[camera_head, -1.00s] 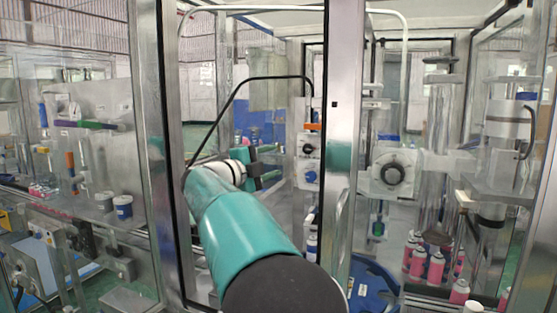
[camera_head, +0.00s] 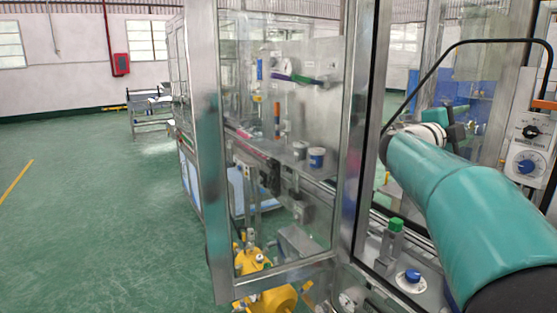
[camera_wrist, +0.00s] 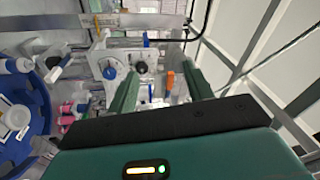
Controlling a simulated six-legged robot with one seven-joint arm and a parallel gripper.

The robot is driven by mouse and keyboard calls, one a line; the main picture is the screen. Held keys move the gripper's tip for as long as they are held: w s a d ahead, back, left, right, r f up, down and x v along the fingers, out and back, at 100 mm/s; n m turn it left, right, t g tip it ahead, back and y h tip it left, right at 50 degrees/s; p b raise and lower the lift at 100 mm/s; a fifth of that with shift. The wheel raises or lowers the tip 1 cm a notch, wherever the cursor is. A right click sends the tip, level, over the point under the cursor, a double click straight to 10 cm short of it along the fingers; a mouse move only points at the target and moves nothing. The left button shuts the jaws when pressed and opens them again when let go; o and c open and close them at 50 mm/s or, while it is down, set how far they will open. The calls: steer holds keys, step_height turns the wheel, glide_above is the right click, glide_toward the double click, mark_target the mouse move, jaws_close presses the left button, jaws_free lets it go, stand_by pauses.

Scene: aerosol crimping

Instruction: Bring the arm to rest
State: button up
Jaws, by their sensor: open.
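My arm is teal and reaches in from the lower right of the head view. My gripper (camera_head: 458,133) is at its far end, mostly hidden behind my own white wrist ring and teal links, inside the glass-walled machine frame. In the wrist view my gripper (camera_wrist: 162,85) shows two teal fingers apart with nothing between them. Beyond the fingers is a panel with knobs (camera_wrist: 116,70) and an orange switch.
A control box with knobs (camera_head: 527,138) stands right of my arm. A metal post (camera_head: 372,120) and glass panel (camera_head: 290,190) stand left of it. A blue round table (camera_wrist: 30,125) with bottles is at left in the wrist view. Green floor (camera_head: 90,220) is clear at left.

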steer(key=s+a+f+n+t+y, duration=0.1)
steer(key=a+f+n+t+y, duration=0.1)
steer(key=a+n+t+y, duration=0.5)
steer(key=s+a+f+n+t+y, duration=0.1)
steer(key=a+f+n+t+y, duration=0.2)
steer(key=a+n+y, duration=0.75)
steer(key=s+a+f+n+g+y, duration=0.2)
steer(key=s+a+f+n+g, duration=0.4)
steer(key=s+a+f, duration=0.6)
step_height(320, 180, down, 4)
steer(key=shift+s+a+r+n+g, duration=0.2)
steer(key=shift+s+a+n+g, duration=0.2)
steer(key=shift+s+n, duration=0.8)
steer(key=s+f+g, duration=0.1)
steer(key=s+f, duration=0.2)
steer(key=s, duration=0.1)
steer(key=s+f+n+g, duration=0.1)
steer(key=s+f+g, duration=0.1)
steer(key=s+f, duration=0.1)
steer(key=s+f+n+g+h, duration=0.1)
steer(key=s+f, duration=0.2)
steer(key=s, duration=0.2)
steer(key=shift+d+f+n+g, duration=0.25)
steer(key=shift+d+f+g, duration=0.05)
steer(key=shift+d+g, duration=0.1)
steer(key=shift+c, duration=0.9)
steer(key=shift+s+f, duration=0.2)
steer(key=shift+f, duration=0.05)
steer(key=shift+c, duration=0.7)
steer(key=shift+s, duration=0.1)
